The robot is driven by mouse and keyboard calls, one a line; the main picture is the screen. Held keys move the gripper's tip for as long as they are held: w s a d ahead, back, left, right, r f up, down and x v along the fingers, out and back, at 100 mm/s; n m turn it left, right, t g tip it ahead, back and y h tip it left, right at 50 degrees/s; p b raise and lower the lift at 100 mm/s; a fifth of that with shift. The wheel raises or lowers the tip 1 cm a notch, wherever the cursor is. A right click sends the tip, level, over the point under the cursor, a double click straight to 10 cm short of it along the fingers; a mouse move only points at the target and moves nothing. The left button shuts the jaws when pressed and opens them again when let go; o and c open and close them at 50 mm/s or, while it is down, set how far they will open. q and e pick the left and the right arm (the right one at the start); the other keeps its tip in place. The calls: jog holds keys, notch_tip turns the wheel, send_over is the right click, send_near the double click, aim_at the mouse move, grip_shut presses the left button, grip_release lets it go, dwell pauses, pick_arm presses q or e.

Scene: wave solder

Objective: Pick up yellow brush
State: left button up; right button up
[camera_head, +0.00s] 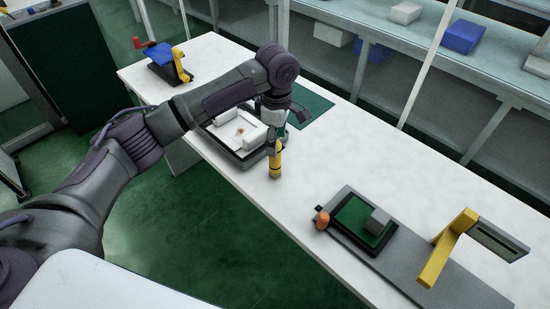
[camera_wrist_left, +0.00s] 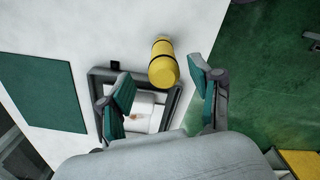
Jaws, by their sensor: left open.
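The yellow brush (camera_head: 275,164), a yellow cylinder with a dark band, stands near the front edge of the white table in the head view. In the left wrist view the brush (camera_wrist_left: 163,65) appears between and slightly beyond the two green-padded fingers. My left gripper (camera_head: 276,130) points down over the brush, and the fingers hide its upper part in the head view. The left gripper (camera_wrist_left: 166,92) is open, with a gap visible on each side of the brush. My right gripper is not in view.
A dark-framed tray (camera_head: 237,158) with white contents lies just beside the brush. A green mat (camera_head: 312,108) lies behind it. A grey fixture (camera_head: 345,195) with a green board and an orange knob (camera_head: 323,220) is at right, near a yellow bracket (camera_head: 445,250). Table between is clear.

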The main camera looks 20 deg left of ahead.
aim_at(274, 163)
pick_arm(q)
jog(key=shift+s+f+p, duration=0.15)
jog(key=shift+f+p, duration=0.3)
jog(key=shift+f, duration=3)
grip_shut()
